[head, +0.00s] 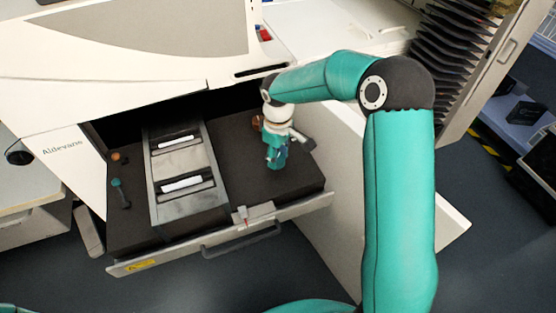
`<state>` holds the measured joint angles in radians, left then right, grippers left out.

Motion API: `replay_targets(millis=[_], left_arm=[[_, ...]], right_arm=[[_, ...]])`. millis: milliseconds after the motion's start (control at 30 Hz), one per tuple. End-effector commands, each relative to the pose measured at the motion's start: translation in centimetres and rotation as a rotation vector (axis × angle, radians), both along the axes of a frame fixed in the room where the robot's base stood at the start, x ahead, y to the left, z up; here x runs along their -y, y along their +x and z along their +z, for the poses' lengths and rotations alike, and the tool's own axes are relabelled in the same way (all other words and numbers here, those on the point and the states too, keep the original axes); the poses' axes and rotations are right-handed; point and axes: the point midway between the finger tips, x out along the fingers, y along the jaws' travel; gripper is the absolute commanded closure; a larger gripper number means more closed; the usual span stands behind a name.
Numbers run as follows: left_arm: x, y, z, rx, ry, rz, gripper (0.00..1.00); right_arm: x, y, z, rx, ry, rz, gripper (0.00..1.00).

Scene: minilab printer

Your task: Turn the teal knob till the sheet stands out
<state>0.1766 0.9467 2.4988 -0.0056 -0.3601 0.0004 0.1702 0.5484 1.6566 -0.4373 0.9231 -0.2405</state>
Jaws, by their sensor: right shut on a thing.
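The open drawer (240,165) of the pale printer holds a grey metal rack (186,209) with two rollers or slots. A white sheet edge (180,184) shows in the front slot and another (175,141) in the rear slot. My right gripper (277,158) points down over the right part of the drawer deck. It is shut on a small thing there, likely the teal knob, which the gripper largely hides. A small teal-topped piece (117,184) stands at the drawer's left side. My left gripper is not in view.
A handle bar (241,242) runs along the drawer front, with a small red-and-white tab (241,215) above it. An orange knob (116,157) sits at the deck's left rear. A stack of dark trays (458,65) stands at the right. Open floor lies in front.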

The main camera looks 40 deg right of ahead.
Motion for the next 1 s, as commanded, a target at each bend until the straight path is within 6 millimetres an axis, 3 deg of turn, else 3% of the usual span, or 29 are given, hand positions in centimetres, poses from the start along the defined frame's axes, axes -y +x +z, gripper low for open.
replay_targets(millis=[300,1000], left_arm=[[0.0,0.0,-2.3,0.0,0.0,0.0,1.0],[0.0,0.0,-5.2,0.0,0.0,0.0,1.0]], right_arm=[[0.1,0.1,-0.2,0.005,-0.002,-0.303,0.93],[0.0,0.1,0.0,0.004,-0.003,-0.948,0.93]])
